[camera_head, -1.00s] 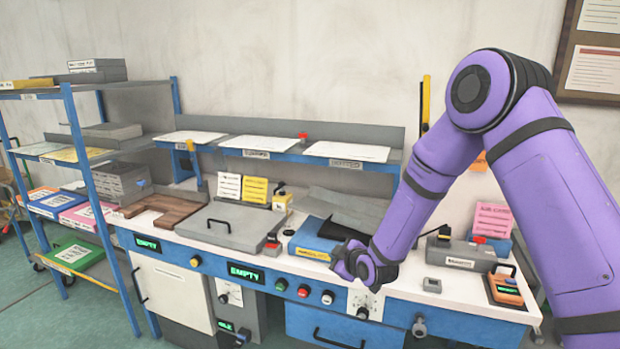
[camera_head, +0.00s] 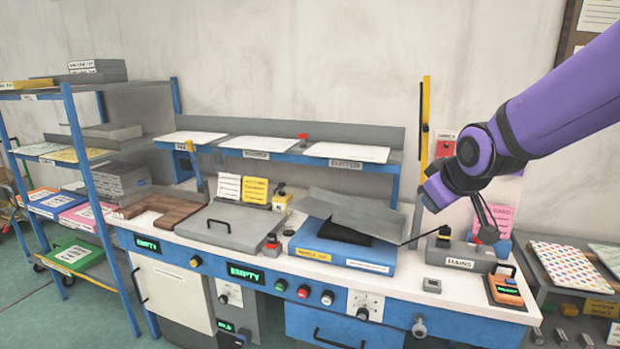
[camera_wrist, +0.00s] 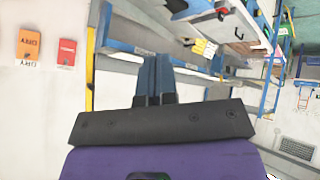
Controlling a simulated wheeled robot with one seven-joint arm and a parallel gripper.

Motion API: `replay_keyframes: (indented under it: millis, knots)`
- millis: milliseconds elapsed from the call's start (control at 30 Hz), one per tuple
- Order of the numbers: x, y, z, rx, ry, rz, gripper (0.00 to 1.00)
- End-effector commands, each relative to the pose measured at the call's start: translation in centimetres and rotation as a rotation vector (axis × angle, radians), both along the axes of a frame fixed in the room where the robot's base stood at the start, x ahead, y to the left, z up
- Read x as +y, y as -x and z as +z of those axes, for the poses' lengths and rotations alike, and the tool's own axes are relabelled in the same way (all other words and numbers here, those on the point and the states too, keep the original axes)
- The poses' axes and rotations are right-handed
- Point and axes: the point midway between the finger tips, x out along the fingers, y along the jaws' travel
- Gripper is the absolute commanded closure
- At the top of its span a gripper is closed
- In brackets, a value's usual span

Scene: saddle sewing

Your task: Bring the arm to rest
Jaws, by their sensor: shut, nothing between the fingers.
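My purple arm (camera_head: 570,95) reaches in from the upper right of the head view, raised above the right end of the workbench. My gripper (camera_wrist: 153,76) shows in the wrist view as two blue fingers side by side, shut with nothing between them. In the head view the arm's end is near the yellow upright post, above the bench top, and the finger detail there is too small to read. I see no contact between the arm and the bench.
The workbench (camera_head: 455,298) carries a blue tray (camera_head: 345,255) with dark and grey sheets, a grey lid (camera_head: 230,225) and brown pieces (camera_head: 160,210). A yellow post (camera_head: 425,125) stands close to the arm's end. A shelf rack (camera_head: 85,160) is at the left. A side table (camera_head: 570,300) holds patterned sheets.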

Motion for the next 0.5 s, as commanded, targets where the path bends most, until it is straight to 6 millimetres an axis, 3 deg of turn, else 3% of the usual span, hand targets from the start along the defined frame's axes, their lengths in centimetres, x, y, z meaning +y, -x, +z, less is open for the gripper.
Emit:
replay_keyframes:
  millis: [200, 500]
  knots:
    - [-2.8, 7.1, 3.2, 0.078, -0.056, -0.147, 1.0]
    - [-5.6, 17.3, 5.2, 0.193, -0.152, -0.345, 1.0]
